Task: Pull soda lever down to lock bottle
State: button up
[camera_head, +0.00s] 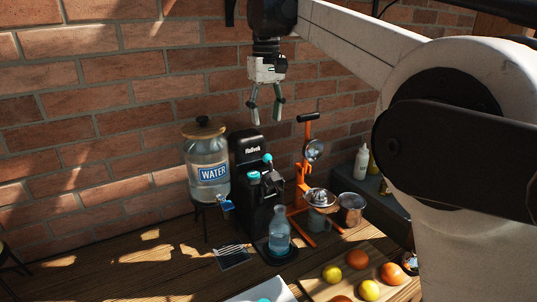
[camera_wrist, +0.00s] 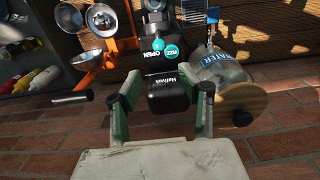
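The black soda maker (camera_head: 246,146) stands on the table against the brick wall, with a teal-tipped lever (camera_head: 267,158) on its right side near the top. A clear bottle (camera_head: 279,232) with liquid stands upright at its base; I cannot tell whether it touches the nozzle. My gripper (camera_head: 267,110) hangs above the soda maker, apart from it, with its fingers spread and nothing between them. In the wrist view my open gripper (camera_wrist: 161,112) frames the soda maker's black top (camera_wrist: 168,90) below. Teal buttons marked FIZZ and OPEN (camera_wrist: 160,50) show there.
A water dispenser (camera_head: 208,165) with a wooden lid stands left of the soda maker. An orange citrus press (camera_head: 303,175) and a metal cup (camera_head: 350,209) stand to its right. A board with oranges and lemons (camera_head: 377,255) lies in front.

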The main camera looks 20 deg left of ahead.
send_near(270, 173)
jog(key=f, duration=0.2)
jog(key=w+a+f, duration=0.1)
jog(key=w+f, duration=0.1)
jog(key=f, duration=0.1)
jog(key=shift+w+a+f, duration=0.15)
jog(key=shift+a+f, duration=0.2)
grip_shut()
